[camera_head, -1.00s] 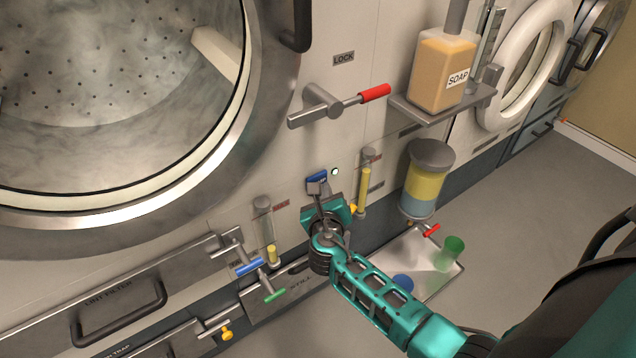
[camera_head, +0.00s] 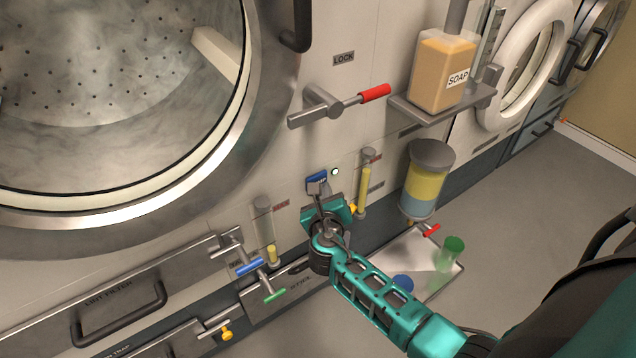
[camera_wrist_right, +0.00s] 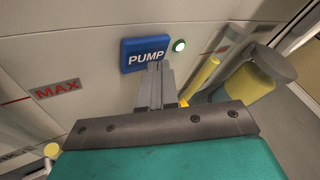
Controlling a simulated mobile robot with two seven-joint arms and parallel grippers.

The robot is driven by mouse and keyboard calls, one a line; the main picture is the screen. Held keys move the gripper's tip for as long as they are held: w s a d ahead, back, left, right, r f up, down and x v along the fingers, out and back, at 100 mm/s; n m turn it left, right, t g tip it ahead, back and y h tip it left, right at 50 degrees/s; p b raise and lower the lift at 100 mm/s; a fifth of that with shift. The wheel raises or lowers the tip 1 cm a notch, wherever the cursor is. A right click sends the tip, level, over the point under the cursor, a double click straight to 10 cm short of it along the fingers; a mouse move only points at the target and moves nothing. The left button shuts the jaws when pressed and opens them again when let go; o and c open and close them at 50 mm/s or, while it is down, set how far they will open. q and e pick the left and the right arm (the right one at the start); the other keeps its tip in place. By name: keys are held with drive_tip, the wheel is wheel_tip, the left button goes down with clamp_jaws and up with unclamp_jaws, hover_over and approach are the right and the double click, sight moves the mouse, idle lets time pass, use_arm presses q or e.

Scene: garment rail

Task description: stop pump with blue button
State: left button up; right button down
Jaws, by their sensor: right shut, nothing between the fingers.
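The blue button (camera_head: 316,177), marked PUMP, is on the machine's front panel. It shows larger in the right wrist view (camera_wrist_right: 144,54). A small round lamp (camera_head: 335,171) beside it glows pale green-white, and it also shows in the wrist view (camera_wrist_right: 179,45). My right gripper (camera_head: 318,190) is shut and empty, its fingertips at the lower edge of the button. In the wrist view the shut fingers (camera_wrist_right: 155,70) reach up to the button's lower right part. I cannot tell whether they press it. My left gripper is not in view.
Sight tubes stand either side: a nearly full yellow one (camera_head: 364,190) and a lower-filled one (camera_head: 264,222) on the left. A red-handled lock lever (camera_head: 374,93), a soap bottle (camera_head: 440,75) and a layered jar (camera_head: 426,188) are close by. A tray (camera_head: 448,284) sits below.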

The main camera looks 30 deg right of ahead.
drive_tip(key=shift+w, duration=0.2)
idle(0.4)
drive_tip(key=shift+w, duration=0.25)
idle(0.3)
drive_tip(key=shift+s+p, duration=0.45)
drive_tip(key=shift+p, duration=0.05)
drive_tip(key=shift+s, duration=0.1)
